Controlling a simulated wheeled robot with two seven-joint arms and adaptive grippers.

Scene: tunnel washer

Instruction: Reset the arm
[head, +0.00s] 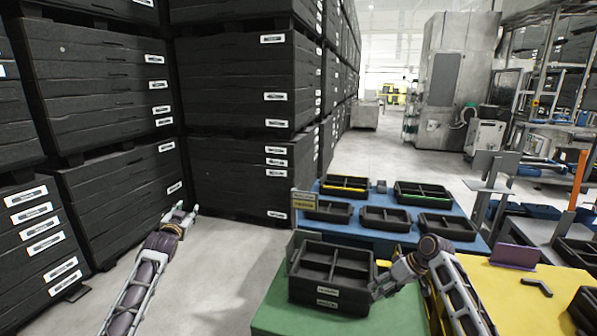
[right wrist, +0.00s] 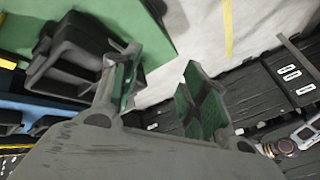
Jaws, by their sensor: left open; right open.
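My left arm reaches out low over the floor at the left. Its gripper (head: 181,214) is open and empty, in front of the stacked black crates. My right gripper (head: 380,284) is at the right side of a black divided bin (head: 328,304) on the green table (head: 272,318). In the right wrist view my right gripper (right wrist: 158,78) is open, with its two green-lined fingers apart and nothing between them. The bin (right wrist: 82,55) lies beside the left finger there; whether they touch I cannot tell. The bin's compartments look empty.
Tall stacks of black crates (head: 240,180) line the left. A blue table (head: 375,235) behind the green one holds several black bins. A yellow table (head: 520,305) with a purple holder (head: 514,256) stands at the right. Grey floor (head: 225,265) is clear between the stacks and the tables.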

